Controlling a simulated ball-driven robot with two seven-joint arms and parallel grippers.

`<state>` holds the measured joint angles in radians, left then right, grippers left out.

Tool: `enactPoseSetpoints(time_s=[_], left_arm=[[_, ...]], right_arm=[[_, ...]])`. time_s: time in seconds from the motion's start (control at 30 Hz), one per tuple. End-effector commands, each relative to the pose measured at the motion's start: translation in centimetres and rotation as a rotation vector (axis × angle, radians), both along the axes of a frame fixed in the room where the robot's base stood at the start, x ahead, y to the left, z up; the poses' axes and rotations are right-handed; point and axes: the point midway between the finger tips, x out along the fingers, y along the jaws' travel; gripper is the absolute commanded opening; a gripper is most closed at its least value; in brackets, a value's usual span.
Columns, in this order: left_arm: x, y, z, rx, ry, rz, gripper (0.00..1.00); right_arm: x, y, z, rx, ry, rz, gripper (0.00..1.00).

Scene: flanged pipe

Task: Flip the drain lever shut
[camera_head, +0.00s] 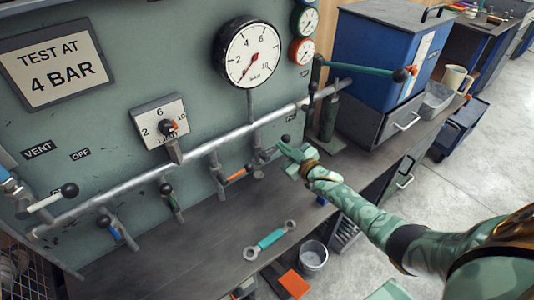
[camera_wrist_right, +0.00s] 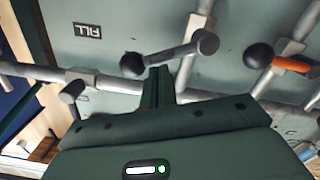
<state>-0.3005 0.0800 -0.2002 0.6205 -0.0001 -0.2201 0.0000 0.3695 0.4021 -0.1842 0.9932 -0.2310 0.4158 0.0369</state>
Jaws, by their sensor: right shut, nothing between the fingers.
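A pipe (camera_head: 200,150) with several ball-ended levers runs across the green panel. No label reading drain is legible, so I cannot tell which lever is the drain one. My right gripper (camera_head: 288,152) is shut and empty, by the rightmost low lever's black ball (camera_head: 286,138). In the right wrist view my fingertips (camera_wrist_right: 160,74) are close to that grey lever (camera_wrist_right: 178,52), near its ball end; I cannot tell whether they touch. An upside-down FILL label (camera_wrist_right: 87,30) is near it. An orange lever (camera_head: 238,174) is to the left. My left gripper is out of view.
Blue (camera_head: 115,232), green (camera_head: 173,203) and white (camera_head: 45,202) levers are further left. A large gauge (camera_head: 250,53) and a dial (camera_head: 168,127) are on the panel. A wrench (camera_head: 270,239) lies on the bench.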

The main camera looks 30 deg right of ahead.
Motion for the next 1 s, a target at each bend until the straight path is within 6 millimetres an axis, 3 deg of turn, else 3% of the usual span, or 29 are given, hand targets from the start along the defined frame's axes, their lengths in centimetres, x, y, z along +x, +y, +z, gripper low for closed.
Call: enactPoseSetpoints(time_s=[0.43, 1.0], left_arm=[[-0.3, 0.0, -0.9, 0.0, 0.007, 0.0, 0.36], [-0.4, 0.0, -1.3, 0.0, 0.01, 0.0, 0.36]], right_arm=[[0.2, -1.2, -2.0, 0.325, 0.048, 0.0, 0.0], [0.2, -1.4, -2.6, 0.317, 0.047, 0.001, 0.0]])
